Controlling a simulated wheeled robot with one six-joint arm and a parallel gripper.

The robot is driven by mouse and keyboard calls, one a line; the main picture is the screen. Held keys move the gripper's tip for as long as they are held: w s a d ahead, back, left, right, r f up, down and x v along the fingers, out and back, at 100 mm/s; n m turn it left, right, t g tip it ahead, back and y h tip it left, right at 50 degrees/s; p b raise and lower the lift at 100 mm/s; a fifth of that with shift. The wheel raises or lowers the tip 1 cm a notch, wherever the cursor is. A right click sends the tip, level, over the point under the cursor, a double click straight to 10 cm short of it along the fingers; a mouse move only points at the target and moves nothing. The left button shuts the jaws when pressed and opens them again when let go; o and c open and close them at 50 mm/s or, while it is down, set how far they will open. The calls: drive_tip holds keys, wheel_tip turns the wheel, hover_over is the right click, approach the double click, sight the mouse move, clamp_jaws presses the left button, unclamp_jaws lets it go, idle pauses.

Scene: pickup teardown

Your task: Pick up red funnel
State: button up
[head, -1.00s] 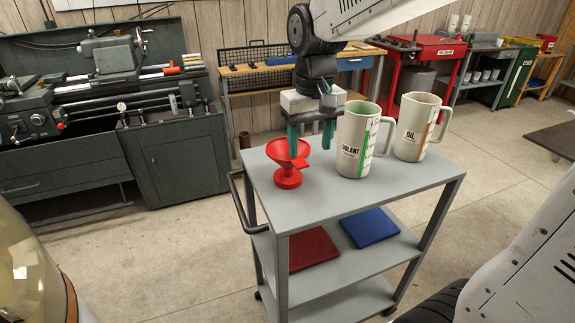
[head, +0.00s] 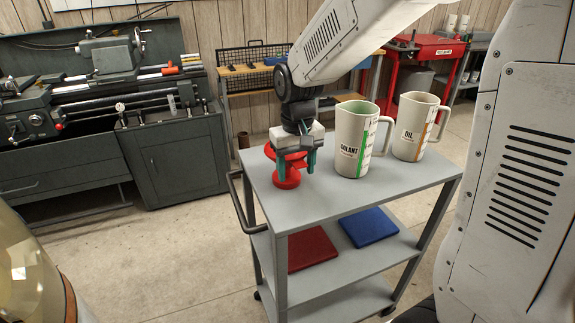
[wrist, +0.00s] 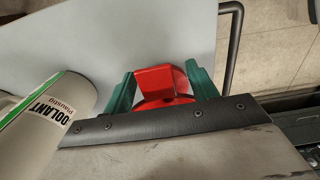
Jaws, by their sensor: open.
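The red funnel (head: 287,180) stands on the top of the grey cart, near its left end. My gripper (head: 294,168) is down over it and hides part of its upper bowl. In the wrist view, the funnel (wrist: 157,82) lies between the two green fingers of my gripper (wrist: 160,72). The fingers are apart, one on each side of the funnel. A gap shows on the left of its squarish red part, and the right finger is close to it. I cannot tell whether either finger touches it.
A coolant jug (head: 349,142) stands just right of my gripper; it also shows in the wrist view (wrist: 50,115). An oil jug (head: 414,127) is farther right. The grey cart top (head: 345,200) is clear in front. A red pad (head: 310,248) and blue pad (head: 368,227) lie below.

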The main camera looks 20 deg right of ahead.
drive_tip(key=shift+c, duration=0.4)
drive_tip(key=c, duration=1.1)
drive_tip(key=shift+o, duration=0.2)
